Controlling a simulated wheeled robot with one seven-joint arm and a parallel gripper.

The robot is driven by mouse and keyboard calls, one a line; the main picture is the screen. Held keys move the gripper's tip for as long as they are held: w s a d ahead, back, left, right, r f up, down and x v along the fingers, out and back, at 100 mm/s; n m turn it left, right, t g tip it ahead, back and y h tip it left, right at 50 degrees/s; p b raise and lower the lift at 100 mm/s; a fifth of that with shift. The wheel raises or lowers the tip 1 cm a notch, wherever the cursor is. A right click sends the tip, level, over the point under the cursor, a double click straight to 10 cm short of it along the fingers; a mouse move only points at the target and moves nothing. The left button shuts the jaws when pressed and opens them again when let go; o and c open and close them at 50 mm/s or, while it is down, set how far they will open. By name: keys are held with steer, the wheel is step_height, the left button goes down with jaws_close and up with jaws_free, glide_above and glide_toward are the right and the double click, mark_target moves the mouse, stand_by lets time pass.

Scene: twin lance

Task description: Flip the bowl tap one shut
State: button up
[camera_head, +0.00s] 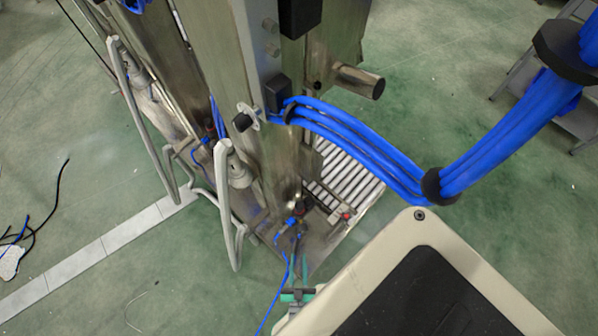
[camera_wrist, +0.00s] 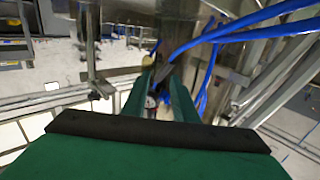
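My gripper (camera_wrist: 157,88) reaches forward in the wrist view with its two green fingers apart. A gap shows between them, with nothing clearly held. In the head view only a small green part of my gripper (camera_head: 298,294) shows at the bottom middle, below the steel machine's foot. A small tap-like fitting (camera_head: 292,221) with blue on it sits low on the machine, above my gripper in the picture. I cannot tell surely that it is the bowl tap, or how its lever stands. In the wrist view small blurred fittings (camera_wrist: 152,101) show between the fingers.
The tall steel machine (camera_head: 215,75) stands left of middle, with bent metal rails (camera_head: 228,200) at its side. Thick blue hoses (camera_head: 365,150) arch to the right. Thin blue lines hang near my gripper. A slatted grate (camera_head: 347,178) lies behind.

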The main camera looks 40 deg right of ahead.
steer(key=x, duration=1.1)
steer(key=shift+s+d, duration=0.1)
steer(key=shift+s, duration=0.05)
jaws_close()
